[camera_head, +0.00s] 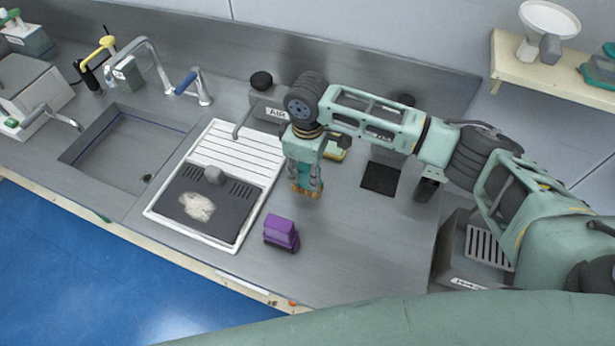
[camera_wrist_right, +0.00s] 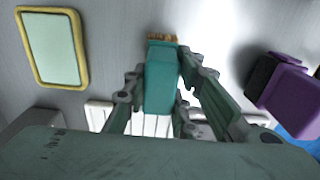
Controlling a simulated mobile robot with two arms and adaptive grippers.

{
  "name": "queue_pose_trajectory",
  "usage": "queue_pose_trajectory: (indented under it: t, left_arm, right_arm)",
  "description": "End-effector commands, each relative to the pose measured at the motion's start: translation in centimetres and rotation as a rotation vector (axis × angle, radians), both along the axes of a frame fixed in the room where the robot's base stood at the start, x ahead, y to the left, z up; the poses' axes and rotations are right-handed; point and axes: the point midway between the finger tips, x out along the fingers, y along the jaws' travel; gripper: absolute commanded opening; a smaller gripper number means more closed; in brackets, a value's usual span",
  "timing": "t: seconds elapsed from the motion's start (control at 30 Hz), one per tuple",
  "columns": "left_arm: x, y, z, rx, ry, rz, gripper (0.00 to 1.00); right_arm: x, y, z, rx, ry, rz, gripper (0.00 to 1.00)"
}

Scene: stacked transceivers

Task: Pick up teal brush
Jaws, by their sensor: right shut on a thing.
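The teal brush (camera_wrist_right: 160,80) is between the fingers of my right gripper (camera_wrist_right: 158,88) in the right wrist view. It is a teal block with a strip of tan bristles at its far end. In the head view my right gripper (camera_head: 304,184) points down over the counter, shut on the brush. The tan bristles (camera_head: 305,192) show just below the fingertips, and most of the brush's body is hidden by the fingers. I cannot tell whether the bristles touch the counter. My left gripper is not in view.
A purple block with a dark base (camera_head: 281,232) stands on the counter in front of my right gripper. A yellow-rimmed item (camera_head: 335,150) lies behind it. The white drainer tray (camera_head: 160,207) is to the left, beside the sink (camera_head: 125,150). A black square (camera_head: 380,178) lies to the right.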

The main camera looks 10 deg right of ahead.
Motion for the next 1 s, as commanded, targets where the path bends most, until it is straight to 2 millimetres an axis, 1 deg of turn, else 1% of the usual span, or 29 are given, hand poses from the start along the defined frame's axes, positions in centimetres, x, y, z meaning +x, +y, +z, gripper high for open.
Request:
queue_pose_trajectory:
  t: [0.17,0.27,0.37,0.47,1.0]
  left_arm:
    - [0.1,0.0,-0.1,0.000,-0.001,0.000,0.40]
    - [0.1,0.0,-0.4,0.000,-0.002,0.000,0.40]
    - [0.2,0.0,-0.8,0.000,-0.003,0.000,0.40]
    - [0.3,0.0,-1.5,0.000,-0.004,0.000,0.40]
    - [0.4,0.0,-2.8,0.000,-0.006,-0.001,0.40]
  right_arm:
    - [0.0,0.0,0.3,0.000,-0.001,0.000,0.00]
    - [0.1,0.0,0.8,0.001,-0.003,0.000,0.00]
    - [0.1,0.0,2.0,0.002,-0.005,0.001,0.00]
    - [0.2,0.1,3.7,0.002,-0.005,0.000,0.00]
    - [-8.1,-1.6,8.9,0.002,-0.003,0.002,0.00]
